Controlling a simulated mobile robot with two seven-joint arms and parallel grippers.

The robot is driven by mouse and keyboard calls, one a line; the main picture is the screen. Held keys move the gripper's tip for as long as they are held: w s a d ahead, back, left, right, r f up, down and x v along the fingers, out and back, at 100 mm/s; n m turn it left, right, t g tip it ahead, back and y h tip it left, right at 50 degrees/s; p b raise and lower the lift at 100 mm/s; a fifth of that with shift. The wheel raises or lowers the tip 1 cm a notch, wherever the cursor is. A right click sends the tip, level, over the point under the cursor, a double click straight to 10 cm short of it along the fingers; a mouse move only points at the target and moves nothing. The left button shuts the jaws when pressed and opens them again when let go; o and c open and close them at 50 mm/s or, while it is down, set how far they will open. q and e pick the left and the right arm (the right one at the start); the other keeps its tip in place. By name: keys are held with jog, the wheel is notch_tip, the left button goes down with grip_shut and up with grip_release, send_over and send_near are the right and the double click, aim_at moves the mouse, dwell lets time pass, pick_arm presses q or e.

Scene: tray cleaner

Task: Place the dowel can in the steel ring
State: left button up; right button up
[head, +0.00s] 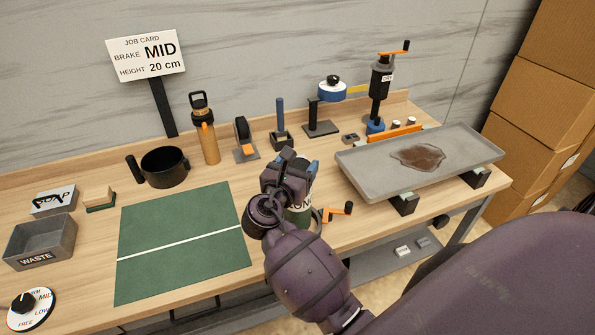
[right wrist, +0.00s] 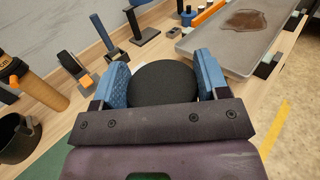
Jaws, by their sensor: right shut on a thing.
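My right gripper (head: 300,172) is shut on a can (head: 299,216) with a dark green side and a pale label, on which only the letters "ON" show. In the right wrist view its round black top (right wrist: 165,83) sits between the two blue fingers of my right gripper (right wrist: 163,80). My arm hides much of the can, and I cannot tell whether its base touches the table. An orange crank (head: 338,211) with a greyish curved part shows right beside the can's lower end. I cannot clearly make out the steel ring. My left gripper is not in view.
A green mat (head: 180,270) lies left of my right gripper. A grey tray with a brown stain (head: 365,180) stands on supports to the right. A black pot (head: 165,168), an orange bottle (head: 207,142) and an upright tool with an orange crank (head: 381,82) stand behind.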

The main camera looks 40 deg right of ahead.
jog(key=shift+f, duration=0.75)
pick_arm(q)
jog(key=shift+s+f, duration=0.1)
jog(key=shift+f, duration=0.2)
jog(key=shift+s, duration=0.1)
pick_arm(e)
jog(key=o, duration=1.4)
jog(key=shift+f, duration=0.15)
